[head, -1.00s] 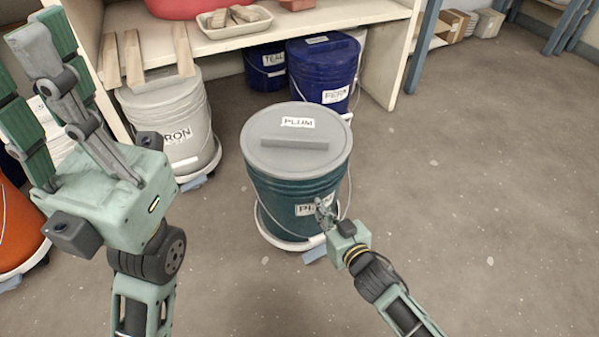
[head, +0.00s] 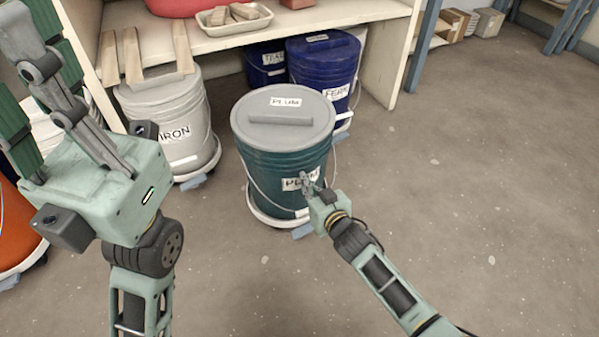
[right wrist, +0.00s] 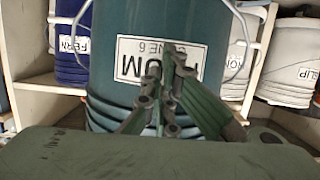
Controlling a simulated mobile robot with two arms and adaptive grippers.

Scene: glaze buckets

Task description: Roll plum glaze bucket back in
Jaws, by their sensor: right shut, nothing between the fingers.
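The plum bucket (head: 284,150) is dark teal with a grey lid marked PLUM. It stands upright on a white wheeled base on the floor, just in front of the shelf. My right gripper (head: 306,182) is shut and empty, its fingertips at the bucket's front label, apparently touching it. In the right wrist view the closed fingers (right wrist: 168,75) cover part of the label on the plum bucket (right wrist: 110,80). My left gripper (head: 45,85) is raised at the left, open and empty, its fingertips partly out of frame.
Under the shelf (head: 330,22) stand the grey iron bucket (head: 165,105) at left, the blue fern bucket (head: 322,72) at right, and a dark blue bucket (head: 265,60) behind. Floor shows between iron and fern. An orange bucket (head: 15,235) is at far left. Floor at right is clear.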

